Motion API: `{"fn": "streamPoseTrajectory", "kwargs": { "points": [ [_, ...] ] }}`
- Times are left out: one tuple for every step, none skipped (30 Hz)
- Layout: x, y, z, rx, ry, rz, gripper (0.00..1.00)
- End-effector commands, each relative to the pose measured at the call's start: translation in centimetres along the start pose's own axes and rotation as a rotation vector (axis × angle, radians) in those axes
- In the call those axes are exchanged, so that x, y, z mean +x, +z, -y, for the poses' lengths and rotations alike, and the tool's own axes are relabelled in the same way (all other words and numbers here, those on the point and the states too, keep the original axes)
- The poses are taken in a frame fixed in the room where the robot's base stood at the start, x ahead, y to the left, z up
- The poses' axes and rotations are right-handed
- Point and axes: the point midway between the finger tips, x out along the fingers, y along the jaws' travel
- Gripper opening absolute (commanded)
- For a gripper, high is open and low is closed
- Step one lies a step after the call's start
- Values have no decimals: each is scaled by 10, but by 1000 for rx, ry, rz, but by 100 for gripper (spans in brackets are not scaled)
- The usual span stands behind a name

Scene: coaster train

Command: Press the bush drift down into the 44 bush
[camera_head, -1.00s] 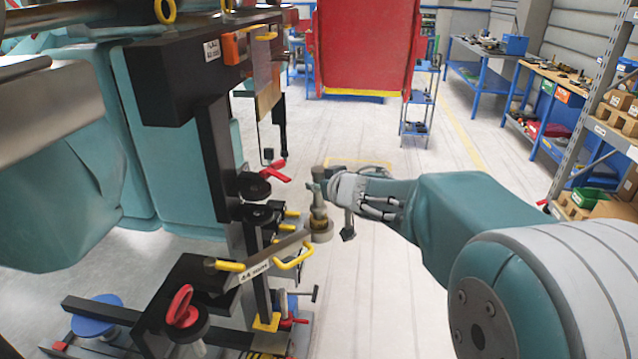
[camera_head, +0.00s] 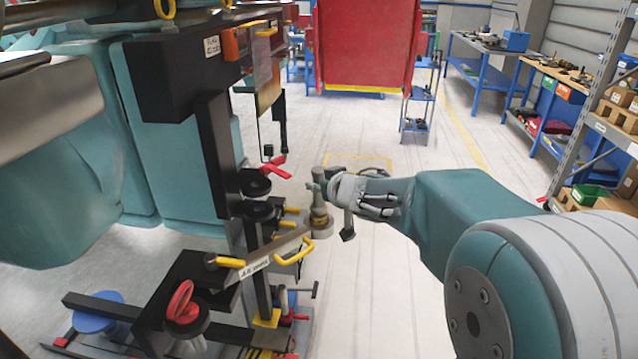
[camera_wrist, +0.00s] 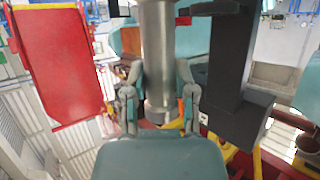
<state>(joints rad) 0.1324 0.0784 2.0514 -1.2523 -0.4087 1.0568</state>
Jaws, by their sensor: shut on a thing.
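The bush drift is a grey stepped cylinder (camera_head: 319,204) with a brass-coloured band and a wide lower end. It stands roughly upright in my gripper (camera_head: 326,190), beside the black fixture. In the wrist view the drift (camera_wrist: 157,50) runs between the two fingers of my gripper (camera_wrist: 158,84), which are shut on it.
Yellow handles (camera_head: 294,252), black knobs (camera_head: 255,183) and a red lever (camera_head: 275,167) crowd the fixture close on the left. A red panel (camera_head: 365,45) stands behind. Blue benches (camera_head: 485,65) and a shelf rack (camera_head: 590,130) stand right. The floor between is mostly clear.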

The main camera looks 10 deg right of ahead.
Motion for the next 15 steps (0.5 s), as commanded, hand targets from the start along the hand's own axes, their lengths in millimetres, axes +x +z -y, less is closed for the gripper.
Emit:
{"fn": "streamPoseTrajectory", "kwargs": {
  "points": [
    [0, 0, 0, 0, 0, -1, 0],
    [0, 0, 0, 1, 0, -1, 0],
    [0, 1, 0, 1, 0, -1, 0],
    [0, 1, 0, 2, 0, -1, 0],
    [1, 1, 0, 2, 0, -1, 0],
    [1, 2, 0, 2, 0, -1, 0],
    [1, 2, 0, 2, 0, -1, 0],
    [1, 2, 0, 1, 0, -1, 0],
    [1, 3, 0, 1, 0, -1, 0],
    [1, 3, 0, 1, 0, -1, 0],
    [1, 3, 0, 0, 0, -1, 0],
    [2, 4, 0, 0, 0, -1, 0],
    [2, 4, 0, 0, 0, -1, 0],
    [2, 4, 0, 0, 0, -1, 0],
    [2, 5, 0, 1, 0, -1, 0]
  ]
}}
